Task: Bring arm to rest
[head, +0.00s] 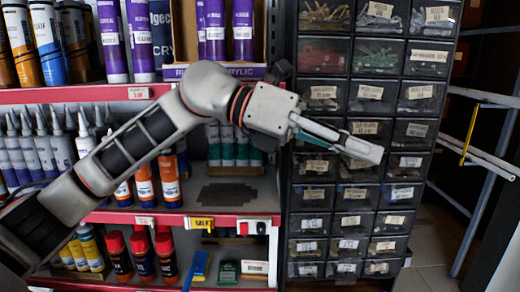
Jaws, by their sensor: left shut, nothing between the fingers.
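My left arm comes in from the lower left and reaches up and across the shelves. Its gripper (365,148) points right and slightly down, in front of the cabinet of small drawers (388,135). The fingers are shut with nothing between them. I cannot tell from this view how far the fingers are from the drawer fronts. My right gripper is not in view.
Shelves with red edges (75,95) hold tubes and cartridges, including purple ones (138,40) and orange ones (169,178), behind my arm. Red-capped cans (116,255) stand lower down. A metal rack (485,150) with pale pipes is at the right. Floor (430,245) shows at the lower right.

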